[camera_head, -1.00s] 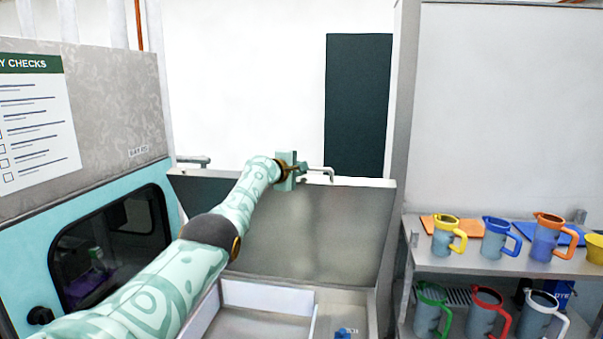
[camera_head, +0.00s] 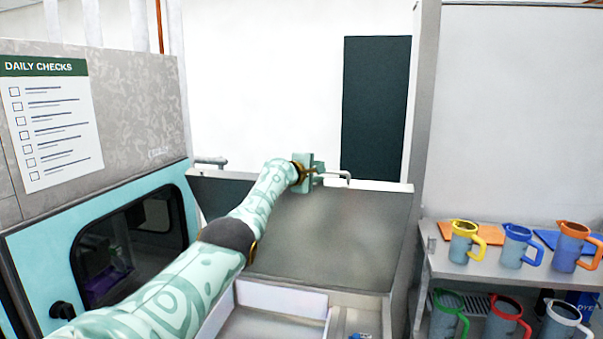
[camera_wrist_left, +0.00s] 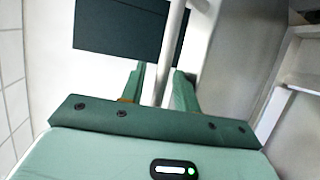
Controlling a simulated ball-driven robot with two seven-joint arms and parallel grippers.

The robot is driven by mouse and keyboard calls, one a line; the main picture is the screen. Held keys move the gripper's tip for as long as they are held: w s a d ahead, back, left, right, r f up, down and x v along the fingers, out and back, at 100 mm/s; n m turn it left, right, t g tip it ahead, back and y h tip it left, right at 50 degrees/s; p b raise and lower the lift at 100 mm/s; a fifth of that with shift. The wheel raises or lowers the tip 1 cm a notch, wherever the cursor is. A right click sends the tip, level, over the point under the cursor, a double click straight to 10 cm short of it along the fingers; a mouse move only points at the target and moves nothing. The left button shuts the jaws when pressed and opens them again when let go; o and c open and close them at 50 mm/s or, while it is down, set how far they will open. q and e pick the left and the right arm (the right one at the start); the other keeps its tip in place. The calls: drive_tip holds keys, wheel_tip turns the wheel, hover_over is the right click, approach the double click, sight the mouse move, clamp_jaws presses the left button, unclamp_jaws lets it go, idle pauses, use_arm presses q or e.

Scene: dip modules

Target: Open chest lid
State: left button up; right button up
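The chest lid (camera_head: 330,235) stands raised and steep behind the chest, its grey inner face toward me. A pale bar handle (camera_head: 340,174) sticks up beyond the lid's top edge. My left gripper (camera_head: 318,173) is at that handle, with my arm reaching across in front of the lid. In the left wrist view the handle bar (camera_wrist_left: 163,70) runs between my two green fingers (camera_wrist_left: 160,92), which are apart with a gap visible beside the bar. The open chest (camera_head: 283,299) shows a white inner tray wall below. My right gripper is out of view.
A second handle (camera_head: 210,161) shows at the lid's left end. A teal cabinet (camera_head: 30,262) with a dark window stands left. On the right a shelf (camera_head: 475,268) holds several jugs, including a yellow-rimmed one (camera_head: 464,243). A grey post (camera_head: 424,110) rises beside the lid.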

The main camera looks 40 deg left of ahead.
use_arm(q)
drive_tip(key=b+v, duration=0.1)
drive_tip(key=v, duration=1.5)
drive_tip(key=shift+s+a, duration=0.1)
drive_tip(key=shift+a, duration=0.05)
